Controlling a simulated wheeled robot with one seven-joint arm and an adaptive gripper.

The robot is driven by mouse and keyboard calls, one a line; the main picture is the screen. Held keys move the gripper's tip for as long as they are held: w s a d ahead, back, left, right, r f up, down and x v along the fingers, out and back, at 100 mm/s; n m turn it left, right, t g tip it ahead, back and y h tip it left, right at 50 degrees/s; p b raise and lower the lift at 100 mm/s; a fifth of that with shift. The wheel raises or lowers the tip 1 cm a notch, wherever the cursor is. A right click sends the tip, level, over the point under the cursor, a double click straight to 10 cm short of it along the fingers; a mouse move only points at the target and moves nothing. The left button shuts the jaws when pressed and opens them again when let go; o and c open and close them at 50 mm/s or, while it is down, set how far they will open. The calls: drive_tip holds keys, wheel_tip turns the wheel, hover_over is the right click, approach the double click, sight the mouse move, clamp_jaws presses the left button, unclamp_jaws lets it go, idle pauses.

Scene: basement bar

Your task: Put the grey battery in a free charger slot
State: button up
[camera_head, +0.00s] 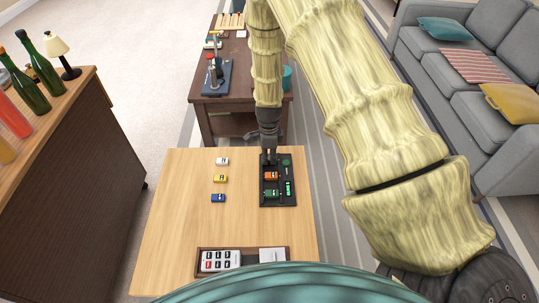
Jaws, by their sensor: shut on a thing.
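The black charger (279,202) lies on the right part of the light wooden table. An orange battery (271,176) sits in its middle left slot and a green battery (271,194) in the slot nearer me. My gripper (269,158) points down over the charger's far left end, beyond the orange battery. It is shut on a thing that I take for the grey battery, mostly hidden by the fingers. I cannot tell whether that battery is seated in the far slot or just above it.
White (222,161), yellow (220,179) and blue (218,198) batteries lie in a column left of the charger. A tray (243,250) with several labelled items is at the table's near edge. A dark desk (237,107) stands beyond. The table's left side is clear.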

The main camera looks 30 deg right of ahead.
drive_tip(key=shift+s+f, duration=0.15)
drive_tip(key=shift+f, duration=0.05)
drive_tip(key=o, duration=1)
drive_tip(key=shift+a, duration=0.1)
drive_tip(key=shift+o, duration=0.3)
drive_tip(key=shift+f, duration=0.15)
drive_tip(key=shift+w+r, duration=0.2)
drive_tip(key=shift+r, duration=0.5)
wheel_tip(320, 180, up, 11)
drive_tip(key=shift+s+f, duration=0.1)
